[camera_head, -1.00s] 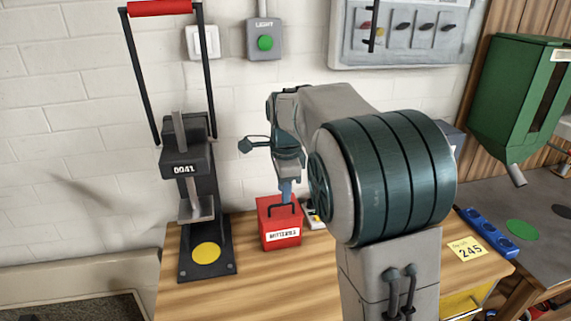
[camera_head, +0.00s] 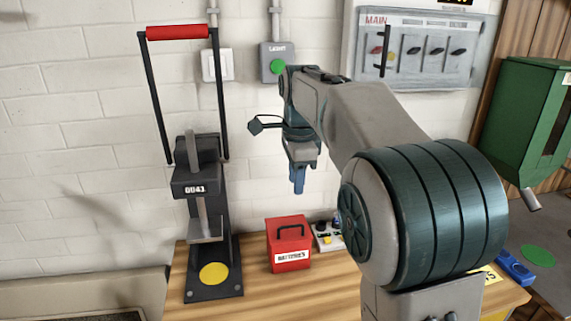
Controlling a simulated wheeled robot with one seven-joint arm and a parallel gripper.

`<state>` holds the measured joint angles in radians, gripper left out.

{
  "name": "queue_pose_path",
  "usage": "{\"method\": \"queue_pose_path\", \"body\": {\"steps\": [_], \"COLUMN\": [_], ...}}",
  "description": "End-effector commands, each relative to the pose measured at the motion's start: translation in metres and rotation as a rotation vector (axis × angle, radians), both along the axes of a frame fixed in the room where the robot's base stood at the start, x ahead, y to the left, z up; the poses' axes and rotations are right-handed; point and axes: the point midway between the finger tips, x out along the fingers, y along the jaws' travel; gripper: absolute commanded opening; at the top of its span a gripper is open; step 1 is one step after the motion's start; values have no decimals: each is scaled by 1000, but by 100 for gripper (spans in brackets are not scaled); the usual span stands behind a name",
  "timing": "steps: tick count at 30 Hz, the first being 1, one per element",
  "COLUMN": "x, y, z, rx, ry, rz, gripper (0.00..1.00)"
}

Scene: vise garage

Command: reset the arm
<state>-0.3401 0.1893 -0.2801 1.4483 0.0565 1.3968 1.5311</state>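My gripper (camera_head: 298,180) hangs in the air, pointing down, above and slightly right of the red box labelled BATTERIES (camera_head: 289,245). A clear gap shows between the fingertips and the box's black handle. The blue fingers look close together, but they are small here and I cannot tell whether they are open or shut. Nothing is seen hanging from them. My arm reaches in from the lower right and hides part of the bench and wall.
A black press (camera_head: 204,215) with a raised red-handled lever stands left of the box. A small control box (camera_head: 327,238) with knobs sits right of it. A breaker panel (camera_head: 418,48) and a light switch (camera_head: 278,65) are on the wall. A green hopper (camera_head: 520,120) hangs at right.

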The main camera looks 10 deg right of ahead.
Motion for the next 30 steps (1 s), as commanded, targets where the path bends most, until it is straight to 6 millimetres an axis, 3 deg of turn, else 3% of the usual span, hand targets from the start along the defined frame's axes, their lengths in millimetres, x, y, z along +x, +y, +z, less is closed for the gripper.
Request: {"method": "queue_pose_path", "body": {"steps": [4,8,21,25,30], "x": [-26,-66,-209,-235,-248], "y": [-14,-28,-48,-51,-52], "z": [-6,-20,-103,-124,-136], "rx": [2,-13,-198,-251,-280], "ry": [-16,-44,-129,-128,-125], "rz": [145,379,1200,1353,1438], "gripper": [30,30,30,30,30]}}
